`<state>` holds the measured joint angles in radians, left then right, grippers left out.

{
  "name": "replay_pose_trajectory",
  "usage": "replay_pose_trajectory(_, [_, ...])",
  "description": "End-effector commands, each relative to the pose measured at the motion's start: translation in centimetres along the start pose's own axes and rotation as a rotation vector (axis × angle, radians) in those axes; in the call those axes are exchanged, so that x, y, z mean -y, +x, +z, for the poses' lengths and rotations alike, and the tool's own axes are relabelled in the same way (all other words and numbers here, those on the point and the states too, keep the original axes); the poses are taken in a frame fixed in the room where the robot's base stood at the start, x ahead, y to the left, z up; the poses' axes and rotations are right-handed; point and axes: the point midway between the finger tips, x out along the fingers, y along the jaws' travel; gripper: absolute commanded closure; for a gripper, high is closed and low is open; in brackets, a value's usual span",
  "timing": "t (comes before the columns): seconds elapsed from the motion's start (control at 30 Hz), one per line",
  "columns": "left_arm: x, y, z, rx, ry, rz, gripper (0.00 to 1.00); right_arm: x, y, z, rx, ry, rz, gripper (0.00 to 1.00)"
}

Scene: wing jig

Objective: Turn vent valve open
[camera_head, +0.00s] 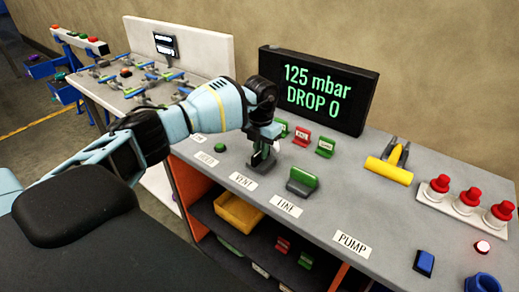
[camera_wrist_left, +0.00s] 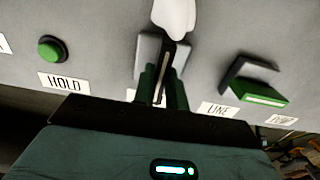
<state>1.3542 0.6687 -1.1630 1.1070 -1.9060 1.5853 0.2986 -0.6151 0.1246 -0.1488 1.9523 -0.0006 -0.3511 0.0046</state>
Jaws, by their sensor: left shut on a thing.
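The vent valve (camera_head: 257,166) stands on the grey bench behind the VENT label (camera_head: 243,181). My left gripper (camera_head: 264,150) points down at it and is shut on its handle. In the left wrist view the two dark green fingers (camera_wrist_left: 161,88) close around a thin dark upright piece, with the valve's grey base (camera_wrist_left: 148,52) behind. The fingers hide much of the handle, and the VENT label is mostly covered there. My right gripper is in neither view.
The green-handled LINE valve (camera_head: 302,181) stands close on the right, the green HOLD button (camera_head: 220,146) on the left. A display (camera_head: 318,88) reads 125 mbar, DROP 0. Small red and green tags (camera_head: 301,136) stand behind. A yellow-handled tool (camera_head: 389,169) and red buttons (camera_head: 469,198) lie farther right.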

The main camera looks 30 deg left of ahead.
Motion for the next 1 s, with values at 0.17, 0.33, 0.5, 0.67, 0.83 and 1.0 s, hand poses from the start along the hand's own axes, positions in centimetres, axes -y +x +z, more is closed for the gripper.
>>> replay_pose_trajectory(0.17, [-0.01, -0.06, 0.02, 0.001, -0.015, 0.000, 1.00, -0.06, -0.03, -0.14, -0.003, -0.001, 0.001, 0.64])
replay_pose_trajectory(0.33, [-0.01, -0.03, 0.02, 0.001, -0.017, 0.000, 1.00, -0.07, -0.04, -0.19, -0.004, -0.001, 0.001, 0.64])
replay_pose_trajectory(0.5, [-0.02, -0.03, 0.02, 0.001, -0.017, 0.000, 0.85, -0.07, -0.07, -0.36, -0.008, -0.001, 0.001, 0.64])
replay_pose_trajectory(0.67, [-0.02, -0.02, 0.02, 0.001, -0.016, 0.000, 0.65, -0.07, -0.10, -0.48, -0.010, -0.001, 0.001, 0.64])
replay_pose_trajectory(0.83, [-0.02, -0.02, 0.01, 0.000, -0.015, 0.000, 0.65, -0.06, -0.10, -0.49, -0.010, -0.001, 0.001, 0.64])
replay_pose_trajectory(1.0, [-0.02, -0.39, 0.04, 0.002, -0.014, 0.000, 0.65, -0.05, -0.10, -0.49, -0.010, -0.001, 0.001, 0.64])
